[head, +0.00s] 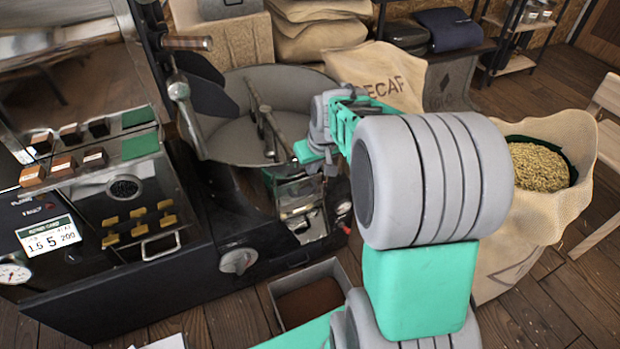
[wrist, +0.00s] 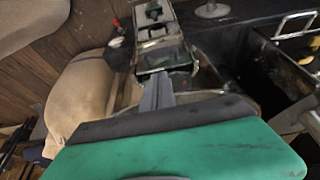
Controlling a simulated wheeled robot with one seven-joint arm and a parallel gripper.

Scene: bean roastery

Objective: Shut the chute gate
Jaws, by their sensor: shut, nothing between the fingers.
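The metal chute (head: 297,194) with the gate is at the front of the roaster's round cooling pan, low in the middle of the head view. In the wrist view the chute (wrist: 160,50) is a boxy metal piece at the top centre, just beyond my fingertips. Which part is the gate, and how far open it stands, I cannot tell. My gripper (wrist: 157,88) is shut and empty, with its fingers pointing at the chute. I cannot tell whether the tips touch it. In the head view my arm and green gripper body hide the fingers.
The round cooling pan (head: 235,140) is behind the chute. The roaster's control panel (head: 125,190) is on the left. A grey bin (head: 312,274) with dark contents sits on the floor below. A burlap sack of pale beans (head: 540,165) stands right, and a decaf sack (head: 370,72) behind.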

